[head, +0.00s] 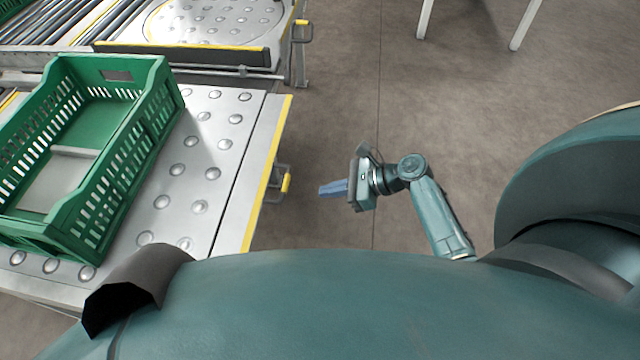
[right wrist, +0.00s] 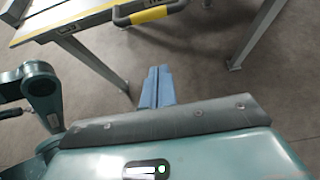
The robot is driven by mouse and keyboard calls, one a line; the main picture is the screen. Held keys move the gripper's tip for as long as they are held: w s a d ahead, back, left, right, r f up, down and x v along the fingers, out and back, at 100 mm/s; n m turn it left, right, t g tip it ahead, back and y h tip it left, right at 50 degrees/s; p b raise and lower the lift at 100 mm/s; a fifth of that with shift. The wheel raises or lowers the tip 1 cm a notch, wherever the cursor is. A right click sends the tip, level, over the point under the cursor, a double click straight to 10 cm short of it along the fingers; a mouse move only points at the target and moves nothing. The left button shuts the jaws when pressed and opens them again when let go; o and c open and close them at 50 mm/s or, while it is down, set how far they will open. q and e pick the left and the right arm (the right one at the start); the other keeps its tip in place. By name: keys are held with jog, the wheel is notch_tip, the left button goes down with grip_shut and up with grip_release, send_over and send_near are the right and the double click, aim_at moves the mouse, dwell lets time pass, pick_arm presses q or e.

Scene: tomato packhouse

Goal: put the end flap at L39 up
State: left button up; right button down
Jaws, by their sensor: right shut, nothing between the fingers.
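A metal end flap (head: 253,175) with a yellow edge runs along the right side of the ball-studded table. It looks about level with the table top, with a thin seam between them. A handle with a yellow grip (head: 286,182) sticks out just beyond its edge. In the right wrist view the yellow-gripped handle (right wrist: 148,15) shows at the top, on a yellow-edged panel. My right gripper (head: 322,190) is shut and empty, its blue fingers pointing left toward the handle, apart from it. The fingers also show in the right wrist view (right wrist: 156,72). No L39 label is readable.
A green crate (head: 147,123) stands on the ball table (head: 205,150), left of the flap. Behind is another ball table with a yellow-edged dark panel (head: 185,54) and its own yellow handle (head: 303,22). The floor (head: 440,110) right of the tables is open.

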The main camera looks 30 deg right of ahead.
jog(key=b+x, duration=0.3)
jog(key=x, duration=0.5)
pick_arm(q)
jog(key=shift+w+d+m+t+h, duration=0.2)
jog(key=shift+m+t+h, duration=0.1)
jog(key=shift+t, duration=0.25)
jog(key=shift+w+d+m+t+h, duration=0.2)
jog(key=shift+m+t+h, duration=0.1)
jog(key=shift+t, duration=0.25)
pick_arm(e)
jog(key=r, duration=0.3)
jog(key=shift+w+a+r, duration=0.15)
jog(key=shift+a+r, duration=0.1)
jog(key=shift+r, duration=0.15)
pick_arm(q)
jog(key=shift+r, duration=0.15)
